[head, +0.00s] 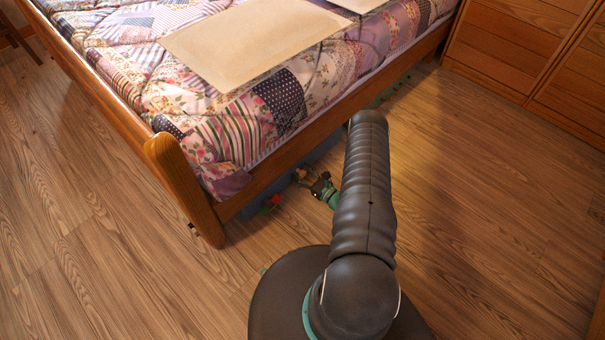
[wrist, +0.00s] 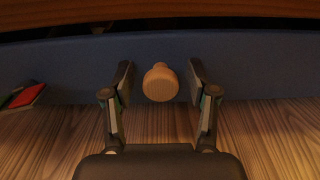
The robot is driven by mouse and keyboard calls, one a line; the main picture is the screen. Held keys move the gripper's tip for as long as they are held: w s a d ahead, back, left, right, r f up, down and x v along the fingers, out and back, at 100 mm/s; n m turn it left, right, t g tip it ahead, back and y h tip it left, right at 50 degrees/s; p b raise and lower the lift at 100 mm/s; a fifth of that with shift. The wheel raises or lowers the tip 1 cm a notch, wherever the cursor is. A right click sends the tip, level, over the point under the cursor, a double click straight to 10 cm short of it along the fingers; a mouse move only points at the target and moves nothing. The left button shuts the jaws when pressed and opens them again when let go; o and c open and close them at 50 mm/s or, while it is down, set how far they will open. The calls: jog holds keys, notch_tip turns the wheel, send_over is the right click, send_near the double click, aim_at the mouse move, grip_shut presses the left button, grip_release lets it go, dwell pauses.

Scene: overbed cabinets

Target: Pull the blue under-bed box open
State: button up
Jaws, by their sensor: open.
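The blue under-bed box (wrist: 60,68) spans the wrist view, its front face under the wooden bed rail. In the head view a small strip of its blue front (head: 287,183) shows below the bed side. A round wooden knob (wrist: 160,83) sticks out from the box front. My gripper (wrist: 160,77) is open, with one finger on each side of the knob and a gap on both sides. In the head view my gripper (head: 318,184) is low beside the bed, partly hidden by my arm. The knob cannot be made out there.
The bed (head: 165,178) with a patchwork quilt stands over the box. A red and green item (wrist: 25,96) lies on the floor against the box front at left. Wooden cabinets (head: 530,50) stand at the far right. The wood floor (head: 480,210) right of the bed is clear.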

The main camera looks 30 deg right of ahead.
grip_shut()
jog(key=shift+s, duration=0.15)
